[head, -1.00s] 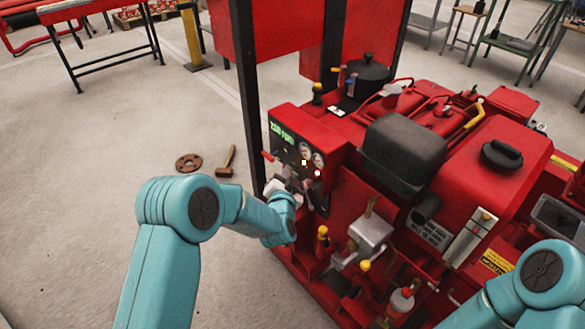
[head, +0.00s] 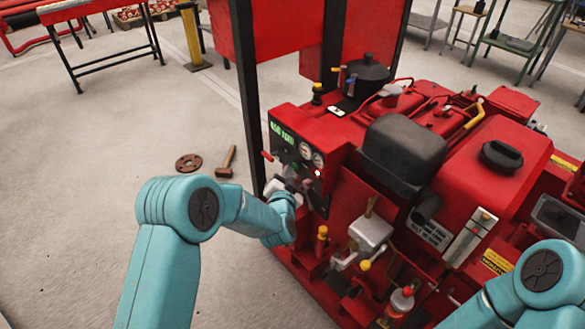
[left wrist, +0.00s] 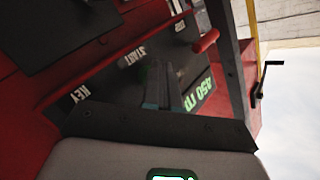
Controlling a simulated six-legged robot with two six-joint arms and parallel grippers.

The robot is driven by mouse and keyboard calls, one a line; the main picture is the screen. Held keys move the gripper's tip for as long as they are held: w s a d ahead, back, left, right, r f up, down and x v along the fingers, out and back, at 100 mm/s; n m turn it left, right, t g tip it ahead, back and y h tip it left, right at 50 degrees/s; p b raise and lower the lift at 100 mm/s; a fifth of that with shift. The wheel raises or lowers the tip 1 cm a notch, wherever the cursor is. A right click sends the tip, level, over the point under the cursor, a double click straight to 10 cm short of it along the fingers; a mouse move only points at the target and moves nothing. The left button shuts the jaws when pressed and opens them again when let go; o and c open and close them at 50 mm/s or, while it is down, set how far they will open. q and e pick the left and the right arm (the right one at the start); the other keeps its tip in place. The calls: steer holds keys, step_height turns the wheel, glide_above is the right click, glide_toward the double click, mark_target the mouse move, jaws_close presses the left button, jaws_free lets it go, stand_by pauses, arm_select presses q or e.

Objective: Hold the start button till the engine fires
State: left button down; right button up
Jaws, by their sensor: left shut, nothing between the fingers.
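The red pumpset's dark control panel (head: 283,146) has a green lit display and round gauges. My left gripper (head: 302,187) is at the lower part of this panel, its fingers small and partly lost against it. In the left wrist view the shut, empty fingers (left wrist: 157,88) point at the panel beside the START label (left wrist: 132,57). The start button itself is hidden behind the fingers, so I cannot see how far it is pressed. A KEY label (left wrist: 79,93) and the green display (left wrist: 199,94), reading about 450, show nearby. My right gripper is out of view.
A red lever (left wrist: 205,41) sticks out near the display. A black frame post (head: 246,95) stands just left of the panel. The engine, with its black air box (head: 405,150), fills the right. A mallet (head: 227,160) and a round flange (head: 188,163) lie on open floor.

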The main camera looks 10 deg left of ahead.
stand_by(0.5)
arm_select(q)
steer(key=shift+s+a, duration=0.5)
steer(key=shift+s, duration=0.15)
steer(key=shift+s+a+b, duration=0.25)
steer(key=shift+s+a, duration=0.55)
steer(key=shift+s, duration=0.2)
steer(key=shift+s+a+b, duration=0.25)
steer(key=shift+s+a, duration=0.55)
steer(key=shift+s, duration=0.2)
